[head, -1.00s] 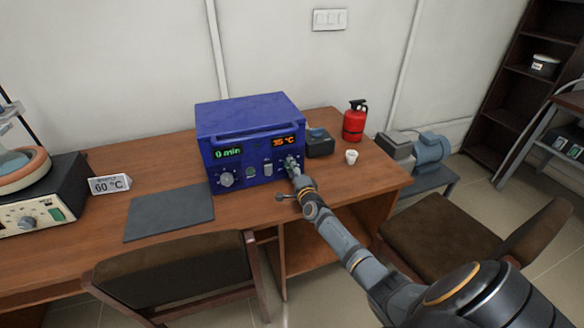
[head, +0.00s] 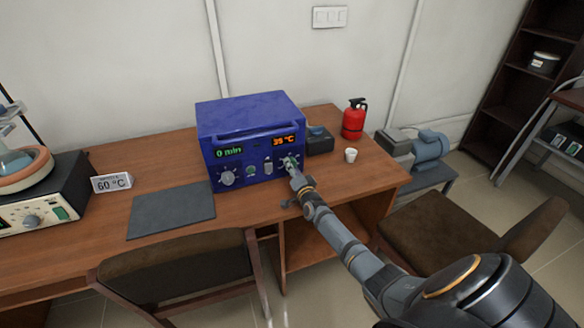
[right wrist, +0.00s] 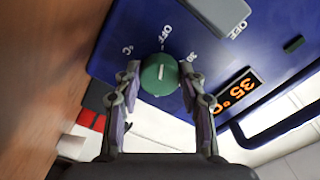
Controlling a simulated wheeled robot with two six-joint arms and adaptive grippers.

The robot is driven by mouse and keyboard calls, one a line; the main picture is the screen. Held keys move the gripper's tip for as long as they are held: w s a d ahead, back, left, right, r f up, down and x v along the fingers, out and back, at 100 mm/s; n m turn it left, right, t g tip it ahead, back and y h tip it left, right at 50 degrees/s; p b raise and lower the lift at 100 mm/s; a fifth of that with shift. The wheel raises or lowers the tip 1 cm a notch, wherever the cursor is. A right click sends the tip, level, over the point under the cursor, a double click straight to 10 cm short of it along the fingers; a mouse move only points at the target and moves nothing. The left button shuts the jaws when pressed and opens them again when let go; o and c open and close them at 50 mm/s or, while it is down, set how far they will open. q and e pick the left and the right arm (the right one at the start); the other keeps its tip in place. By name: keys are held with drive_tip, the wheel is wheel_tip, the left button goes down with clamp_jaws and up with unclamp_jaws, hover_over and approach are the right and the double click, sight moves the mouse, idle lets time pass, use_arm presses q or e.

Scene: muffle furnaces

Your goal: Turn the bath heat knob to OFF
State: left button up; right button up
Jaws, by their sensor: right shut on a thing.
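The blue box (head: 250,135) stands on the wooden desk, with a green "0 min" display and an orange "35 °C" display. My right gripper (right wrist: 162,82) is shut on the green knob (right wrist: 160,74) below the orange display, one finger on each side. In the right wrist view the knob's white line points roughly toward an OFF mark (right wrist: 166,38). A "°C" mark and a number lie to either side of OFF. In the head view the gripper mostly hides this knob. My left gripper is not in view.
A grey switch (right wrist: 219,14) with its own OFF label sits near the knob, and a larger grey knob (head: 227,178) is at the box's left. A white cup (head: 351,155) and red extinguisher (head: 354,119) stand to the right. Chairs (head: 180,268) stand in front of the desk.

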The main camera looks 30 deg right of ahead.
idle(0.3)
drive_tip(key=o, duration=1.1)
drive_tip(key=shift+o, duration=0.2)
drive_tip(key=shift+s, duration=0.1)
drive_tip(key=v, duration=1.2)
drive_tip(key=shift+f, duration=0.1)
